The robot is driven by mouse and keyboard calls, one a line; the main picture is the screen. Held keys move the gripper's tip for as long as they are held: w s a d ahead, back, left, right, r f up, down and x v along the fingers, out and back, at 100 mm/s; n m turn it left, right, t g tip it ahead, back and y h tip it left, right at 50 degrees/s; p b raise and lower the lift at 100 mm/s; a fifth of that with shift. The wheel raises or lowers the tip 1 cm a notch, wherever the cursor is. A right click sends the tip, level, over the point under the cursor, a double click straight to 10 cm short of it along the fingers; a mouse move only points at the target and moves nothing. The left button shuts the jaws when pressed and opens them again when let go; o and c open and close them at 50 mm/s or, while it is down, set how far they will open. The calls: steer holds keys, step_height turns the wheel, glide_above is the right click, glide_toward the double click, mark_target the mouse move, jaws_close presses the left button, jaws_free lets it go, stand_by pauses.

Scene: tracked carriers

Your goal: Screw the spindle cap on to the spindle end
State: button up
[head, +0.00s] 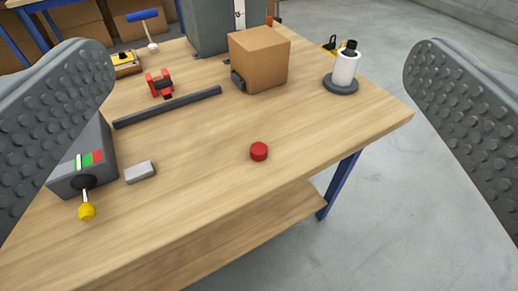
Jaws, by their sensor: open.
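A small round red cap (259,151), which looks like the spindle cap, lies on the wooden table near its front edge. A white roll (345,68) stands upright on a round dark base at the table's right corner. A black piece tops it; I cannot tell for sure whether this is the spindle end. My gripper (259,62) is open and empty. Its two grey studded fingers show large at the left and right edges of the view, with the red cap between them in the picture, farther off. The left finger hides part of the table's left side.
A cardboard box (260,60) stands behind the cap. A grey control box (86,163) with a yellow-knobbed lever, a grey block (140,172), a dark bar (168,107) and a red clamp-like tool (160,83) lie to the left. The table around the cap is clear.

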steer(key=shift+w, duration=0.1)
steer(key=c, duration=0.5)
steer(key=shift+w+f, duration=0.1)
steer(key=shift+w, duration=0.3)
steer(key=c, duration=0.4)
steer(key=w+f+n+g, duration=0.1)
steer(key=w+f+g, duration=0.3)
steer(key=w+g, duration=0.3)
steer(key=w, duration=0.4)
steer(key=shift+w+f, duration=0.2)
steer(key=n+g, duration=0.2)
steer(key=g, duration=0.8)
glide_toward(259, 148)
steer(key=shift+n, duration=0.3)
step_height(259, 148, down, 9)
steer(key=shift+w+r, duration=0.1)
steer(key=shift+r, duration=0.05)
